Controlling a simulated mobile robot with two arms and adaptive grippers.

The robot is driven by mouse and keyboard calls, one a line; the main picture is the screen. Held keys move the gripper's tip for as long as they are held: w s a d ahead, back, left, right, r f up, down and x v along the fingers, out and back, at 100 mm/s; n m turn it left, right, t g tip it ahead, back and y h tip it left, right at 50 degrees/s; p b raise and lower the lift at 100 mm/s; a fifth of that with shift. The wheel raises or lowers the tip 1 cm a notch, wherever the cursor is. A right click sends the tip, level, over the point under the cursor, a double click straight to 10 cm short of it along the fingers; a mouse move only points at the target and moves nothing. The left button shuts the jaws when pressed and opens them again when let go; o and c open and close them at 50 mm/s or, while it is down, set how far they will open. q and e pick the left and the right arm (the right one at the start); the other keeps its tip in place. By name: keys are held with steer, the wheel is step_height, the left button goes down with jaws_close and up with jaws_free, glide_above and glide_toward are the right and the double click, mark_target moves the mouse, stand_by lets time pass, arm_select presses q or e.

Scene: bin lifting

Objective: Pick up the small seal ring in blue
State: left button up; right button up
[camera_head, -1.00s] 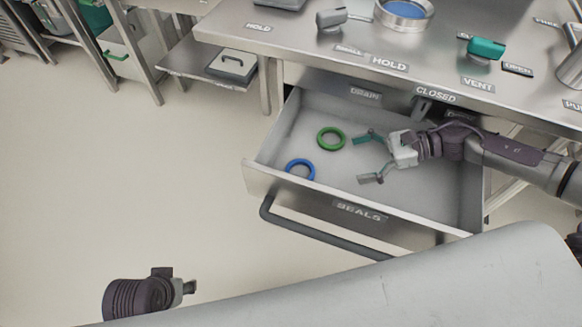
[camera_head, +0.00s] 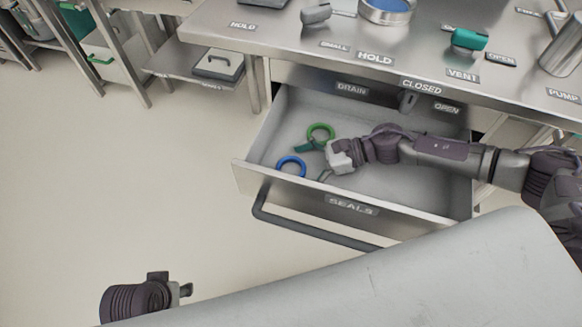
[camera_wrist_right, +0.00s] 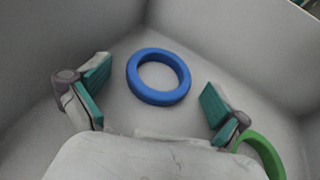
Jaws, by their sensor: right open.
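The blue seal ring (camera_head: 291,158) lies flat on the floor of the open drawer (camera_head: 345,208), near its left front corner. In the right wrist view the blue ring (camera_wrist_right: 131,72) lies just beyond and between the open fingers, apart from both. My right gripper (camera_head: 318,161) is inside the drawer, open and empty, with its fingers toward the blue ring. It also shows in the right wrist view (camera_wrist_right: 152,98). Part of my left arm's end shows at the lower left of the head view (camera_head: 183,290); its finger state is unclear.
A green ring (camera_head: 321,126) lies behind the blue one, close to one right finger (camera_wrist_right: 262,150). The drawer walls stand close around the gripper. A steel worktop (camera_head: 300,50) with labels and fittings is above and behind. The floor (camera_head: 130,190) at left is clear.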

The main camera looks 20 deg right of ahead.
steer(key=shift+c, duration=0.3)
steer(key=c, duration=1)
steer(key=shift+d+r, duration=0.1)
steer(key=shift+r, duration=0.05)
